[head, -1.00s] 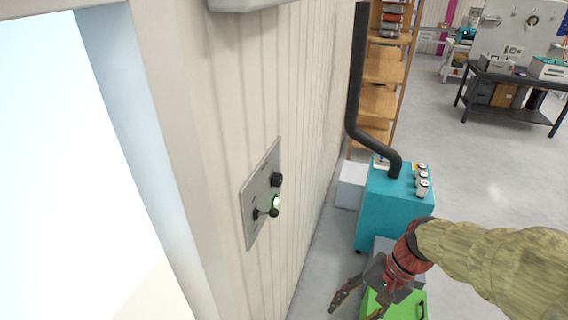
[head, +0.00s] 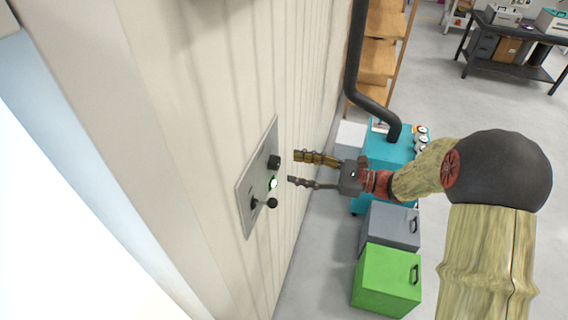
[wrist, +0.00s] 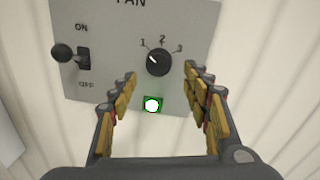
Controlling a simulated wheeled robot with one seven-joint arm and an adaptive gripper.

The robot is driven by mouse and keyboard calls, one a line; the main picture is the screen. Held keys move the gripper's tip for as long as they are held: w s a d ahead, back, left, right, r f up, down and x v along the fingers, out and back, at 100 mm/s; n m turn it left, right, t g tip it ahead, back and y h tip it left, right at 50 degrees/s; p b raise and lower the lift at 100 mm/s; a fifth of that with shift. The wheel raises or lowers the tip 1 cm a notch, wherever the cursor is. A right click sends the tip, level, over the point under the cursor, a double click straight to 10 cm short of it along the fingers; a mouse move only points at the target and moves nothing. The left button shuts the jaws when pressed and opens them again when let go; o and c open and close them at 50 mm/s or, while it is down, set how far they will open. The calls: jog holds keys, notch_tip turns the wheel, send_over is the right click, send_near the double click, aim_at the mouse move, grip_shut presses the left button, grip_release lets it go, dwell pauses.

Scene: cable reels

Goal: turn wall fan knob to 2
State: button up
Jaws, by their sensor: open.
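The fan panel (head: 247,193) is a grey plate on the wall. Its black knob (head: 274,162) is the upper control. In the wrist view the knob (wrist: 158,62) has a white pointer mark aimed up-left, toward the 1; the labels 1, 2 and 3 run around its top. My gripper (head: 292,168) is open and empty, its fingers reaching toward the wall just right of the knob, apart from it. In the wrist view the knob lies ahead, between the two fingers (wrist: 163,80).
A toggle switch (wrist: 72,54) with a ball end sits left of the knob, marked ON and OFF. A lit green lamp (wrist: 152,104) is below the knob. A grey box (head: 385,232), a green box (head: 382,285) and a teal machine (head: 385,150) stand on the floor beyond.

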aim_at(279, 164)
jog(key=shift+x, duration=2.35)
jog(key=shift+s, duration=0.15)
jog(key=c, duration=0.4)
jog(key=c, duration=0.7)
jog(key=shift+c, duration=0.3)
